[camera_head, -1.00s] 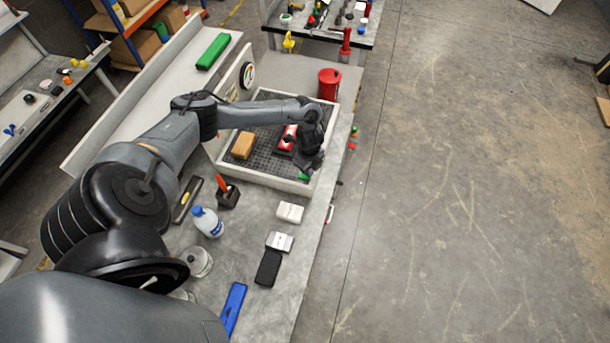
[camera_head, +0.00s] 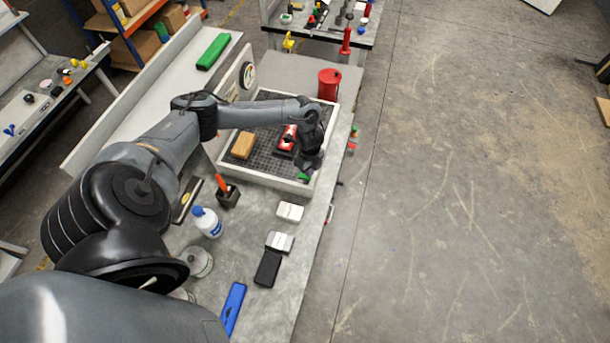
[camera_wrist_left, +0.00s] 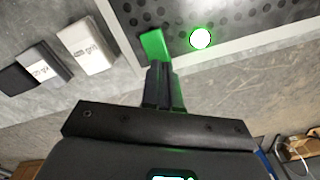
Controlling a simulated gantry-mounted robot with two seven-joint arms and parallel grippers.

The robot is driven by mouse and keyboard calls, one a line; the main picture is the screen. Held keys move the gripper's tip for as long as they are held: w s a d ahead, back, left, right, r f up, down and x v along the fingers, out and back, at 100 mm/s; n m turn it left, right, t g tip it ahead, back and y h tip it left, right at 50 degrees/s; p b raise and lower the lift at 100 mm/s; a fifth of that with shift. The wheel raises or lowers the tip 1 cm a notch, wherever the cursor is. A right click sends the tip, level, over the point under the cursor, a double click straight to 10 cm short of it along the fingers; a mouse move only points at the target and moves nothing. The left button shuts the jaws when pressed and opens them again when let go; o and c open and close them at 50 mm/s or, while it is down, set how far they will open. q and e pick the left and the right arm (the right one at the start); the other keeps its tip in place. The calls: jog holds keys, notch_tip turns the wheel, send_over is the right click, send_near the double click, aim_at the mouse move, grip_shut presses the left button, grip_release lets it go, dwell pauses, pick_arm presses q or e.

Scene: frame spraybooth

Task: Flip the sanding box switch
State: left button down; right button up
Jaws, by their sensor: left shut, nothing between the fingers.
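The sanding box (camera_head: 258,180) is a pale-rimmed tray with a dark perforated bed. A green switch lever (camera_wrist_left: 155,45) sits at its rim in the left wrist view, and a bit of green (camera_head: 303,177) shows under my left gripper in the head view. Beside the lever a round lamp (camera_wrist_left: 200,38) glows white with a green edge. My left gripper (camera_wrist_left: 161,68) is shut and empty, its fingertips right at the lever's near end; they look touching. In the head view the left gripper (camera_head: 309,166) is over the box's near right corner. The right gripper is not in view.
A wooden block (camera_head: 243,145) and a red sander-like tool (camera_head: 286,140) lie in the box. A red can (camera_head: 329,84) stands behind. White boxes (camera_head: 290,211), a bottle (camera_head: 207,222) and a black block (camera_head: 268,268) are on the bench in front. The right-hand floor is open.

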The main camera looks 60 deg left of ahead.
pick_arm(q)
jog(key=shift+f+b, duration=0.3)
jog(key=shift+f, duration=0.1)
dwell(0.6)
jog(key=shift+f+b, duration=0.4)
jog(key=shift+f, duration=0.15)
jog(key=shift+r, duration=0.15)
notch_tip(320, 180, up, 7)
jog(key=p, duration=0.7)
jog(key=shift+s, duration=0.15)
dwell(0.5)
